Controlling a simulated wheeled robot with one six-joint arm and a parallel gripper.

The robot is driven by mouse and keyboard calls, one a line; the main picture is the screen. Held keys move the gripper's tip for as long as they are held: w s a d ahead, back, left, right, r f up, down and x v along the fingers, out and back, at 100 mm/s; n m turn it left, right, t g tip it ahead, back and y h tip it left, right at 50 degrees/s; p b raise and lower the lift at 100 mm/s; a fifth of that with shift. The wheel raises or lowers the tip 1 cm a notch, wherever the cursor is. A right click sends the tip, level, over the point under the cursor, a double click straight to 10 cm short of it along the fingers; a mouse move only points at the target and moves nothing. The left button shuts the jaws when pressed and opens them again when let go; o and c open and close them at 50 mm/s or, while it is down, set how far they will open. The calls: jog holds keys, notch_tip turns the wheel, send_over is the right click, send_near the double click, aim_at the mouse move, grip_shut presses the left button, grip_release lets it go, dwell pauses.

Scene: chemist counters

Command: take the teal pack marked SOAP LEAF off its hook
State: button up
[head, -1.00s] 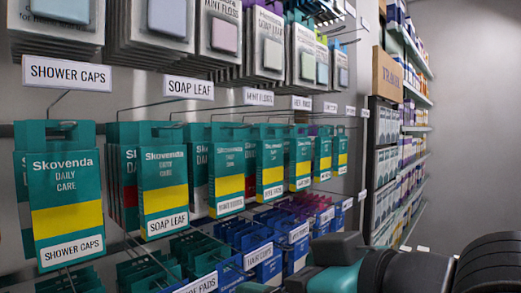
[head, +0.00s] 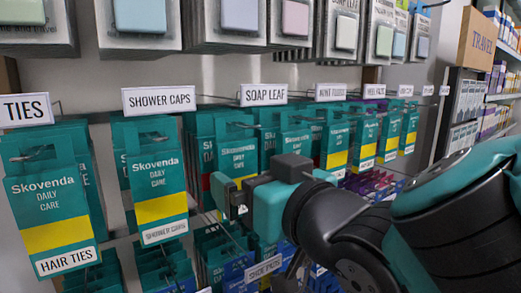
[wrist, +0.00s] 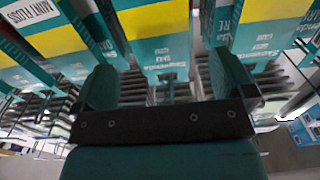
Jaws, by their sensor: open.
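The teal pack with a yellow band (head: 237,150) hangs under the SOAP LEAF sign (head: 264,94) in the head view. Its lower part and its marking are hidden behind my gripper (head: 238,195). In the wrist view, which looks inverted, a teal and yellow pack (wrist: 158,50) shows in the gap between the fingers of my open gripper (wrist: 165,85). It seems to be the same pack, though its marking is out of sight. The fingers are apart, one on each side of it in the picture; I cannot tell how deep they reach.
The SHOWER CAPS pack (head: 160,185) hangs just left, with the HAIR TIES pack (head: 50,215) beyond it. A MINT FLOSS pack (wrist: 35,15) is close by in the wrist view. More packs hang below, and grey carded packs (head: 240,20) hang above.

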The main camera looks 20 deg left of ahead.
aim_at(240, 164)
jog(key=shift+p+x, duration=0.95)
jog(key=shift+x, duration=1.6)
jog(key=c, duration=1)
jog(key=shift+r, duration=0.4)
jog(key=shift+b, duration=0.5)
jog(key=shift+d, duration=0.1)
jog(key=shift+b+v, duration=0.7)
jog(key=shift+v, duration=0.4)
jog(key=shift+b+v, duration=1.35)
jog(key=shift+v, duration=1.5)
